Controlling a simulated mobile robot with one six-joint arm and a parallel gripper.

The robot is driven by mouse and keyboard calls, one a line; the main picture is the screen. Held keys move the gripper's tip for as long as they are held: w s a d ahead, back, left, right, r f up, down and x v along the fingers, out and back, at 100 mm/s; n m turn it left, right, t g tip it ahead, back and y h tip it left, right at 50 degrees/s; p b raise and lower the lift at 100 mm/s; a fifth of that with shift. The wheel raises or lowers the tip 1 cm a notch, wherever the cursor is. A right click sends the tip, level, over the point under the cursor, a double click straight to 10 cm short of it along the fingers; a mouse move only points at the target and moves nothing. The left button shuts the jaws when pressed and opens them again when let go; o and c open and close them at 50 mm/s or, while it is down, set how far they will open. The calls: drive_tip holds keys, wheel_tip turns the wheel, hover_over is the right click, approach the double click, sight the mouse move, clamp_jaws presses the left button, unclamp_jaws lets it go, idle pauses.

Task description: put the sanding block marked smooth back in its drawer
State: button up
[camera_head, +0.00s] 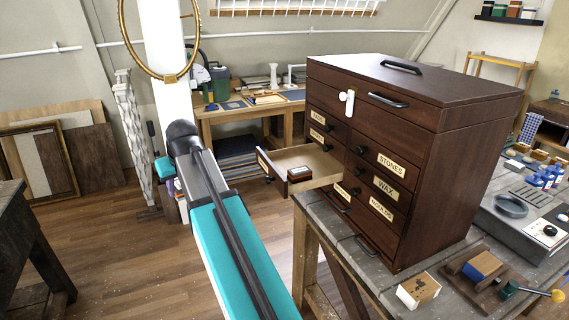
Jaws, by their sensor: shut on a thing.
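A dark wooden chest of drawers (458,185) stands on the bench with one left-column drawer (322,163) pulled out. The label on that drawer's front is too small to read. A small block (299,173) with a dark top and a pale and orange side sits inside the open drawer. A wooden block (418,290) with a white end lies on the bench in front of the chest. No marking "smooth" can be read on either block. My teal arm rises from the bottom centre, left of the open drawer. My gripper cannot be made out; the arm may hide it.
The grey bench (345,232) also holds a wooden tool with a blue part (481,266) and a yellow-knobbed tool (556,296). A dark table (28,232) stands at the left. The wooden floor (120,265) between is clear.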

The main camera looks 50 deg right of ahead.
drive_tip(key=s+d+r+m, duration=0.1)
drive_tip(key=s+d+r, duration=0.2)
drive_tip(key=d, duration=0.9)
drive_tip(key=s+d+r+m+h+p, duration=0.1)
drive_tip(key=s+d+r, duration=0.2)
drive_tip(key=d, duration=0.9)
drive_tip(key=s+d+r+p, duration=0.1)
drive_tip(key=s+d+r, duration=0.2)
drive_tip(key=d, duration=1)
drive_tip(key=shift+s+r+m, duration=0.3)
drive_tip(key=shift+r+m, duration=0.05)
drive_tip(key=shift+m, duration=0.05)
drive_tip(key=shift+f+p, duration=0.1)
drive_tip(key=shift+p, duration=0.2)
drive_tip(key=shift+f+p, duration=1)
drive_tip(key=shift+f, duration=2.05)
drive_tip(key=shift+f+p, duration=0.65)
drive_tip(key=shift+f, duration=1.2)
drive_tip(key=shift+f, duration=0.15)
